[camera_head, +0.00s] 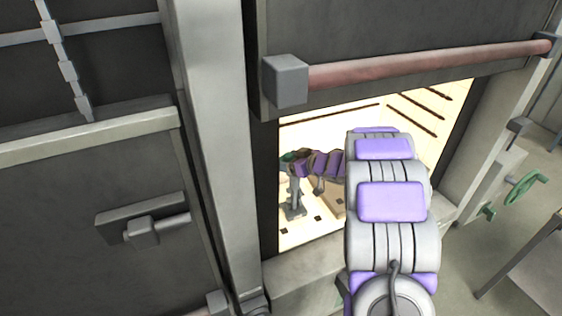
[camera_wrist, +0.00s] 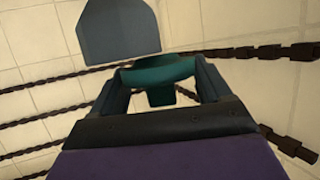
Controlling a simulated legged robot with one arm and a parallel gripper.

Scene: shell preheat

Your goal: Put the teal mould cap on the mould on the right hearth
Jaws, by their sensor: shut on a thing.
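My arm reaches through the right furnace opening. My gripper (camera_wrist: 160,84) is shut on the teal mould cap (camera_wrist: 158,72), which sits crosswise between the two fingers. In the head view the cap (camera_head: 288,157) is a small green patch at the left end of my arm, mostly hidden by the gripper. Below it on the bright hearth floor (camera_head: 322,227) stands a grey upright piece (camera_head: 295,207) with a dark foot. I cannot tell surely whether this is the mould. In the wrist view a flat blue-grey shape (camera_wrist: 118,28) lies beyond the cap, apart from it.
A raised dark door with a reddish bar (camera_head: 420,66) hangs above the opening. A pale post (camera_head: 212,150) bounds it at left. The left furnace door (camera_head: 90,220) is closed. Dark rods (camera_wrist: 60,64) run along the chamber walls. A green handwheel (camera_head: 525,188) is at right.

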